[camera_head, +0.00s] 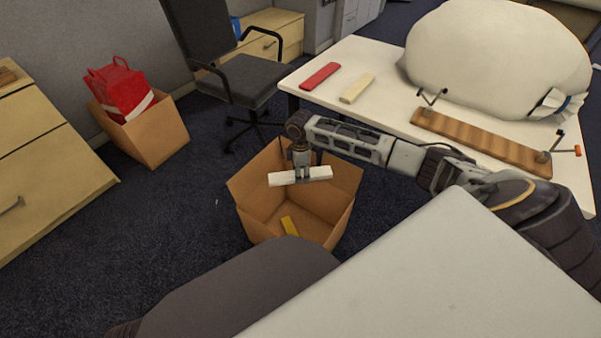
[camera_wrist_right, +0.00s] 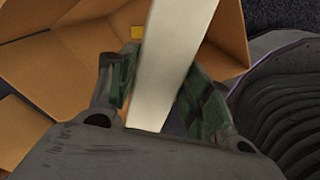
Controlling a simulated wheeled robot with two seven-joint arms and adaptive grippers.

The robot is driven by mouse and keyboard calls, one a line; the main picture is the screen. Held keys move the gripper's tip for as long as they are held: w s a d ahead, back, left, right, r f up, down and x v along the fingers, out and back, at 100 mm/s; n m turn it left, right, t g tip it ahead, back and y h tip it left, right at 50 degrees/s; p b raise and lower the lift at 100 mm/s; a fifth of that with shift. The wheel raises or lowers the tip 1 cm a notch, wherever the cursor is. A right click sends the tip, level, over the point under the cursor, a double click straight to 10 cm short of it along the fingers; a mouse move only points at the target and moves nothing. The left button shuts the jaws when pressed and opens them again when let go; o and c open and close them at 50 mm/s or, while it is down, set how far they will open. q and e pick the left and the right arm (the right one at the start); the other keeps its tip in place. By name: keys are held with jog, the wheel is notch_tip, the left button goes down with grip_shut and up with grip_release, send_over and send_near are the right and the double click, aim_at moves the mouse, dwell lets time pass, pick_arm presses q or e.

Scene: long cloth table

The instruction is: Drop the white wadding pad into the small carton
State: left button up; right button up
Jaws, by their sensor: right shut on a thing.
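The white wadding pad (camera_head: 300,176) is a flat, pale strip. My right gripper (camera_head: 301,172) is shut on it near its middle and holds it above the open small carton (camera_head: 262,204). In the right wrist view the pad (camera_wrist_right: 172,60) runs up between the two green-lined fingers (camera_wrist_right: 160,95). The brown carton stands on the floor with its flaps spread, and its wall shows behind the pad in the wrist view (camera_wrist_right: 215,30). A yellow piece (camera_head: 289,226) lies on the carton's bottom. My left gripper is not in view.
A white table (camera_head: 395,112) at the right bears a red strip (camera_head: 320,76), a cream strip (camera_head: 357,88), a wooden board (camera_head: 475,140) with clamps, and a large white bundle (camera_head: 490,55). Another carton with a red bag (camera_head: 122,92), an office chair (camera_head: 240,75) and wooden drawers (camera_head: 40,150) stand around.

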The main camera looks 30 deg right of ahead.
jog(key=o, duration=0.9)
jog(key=shift+r, duration=6)
jog(key=shift+m, duration=0.3)
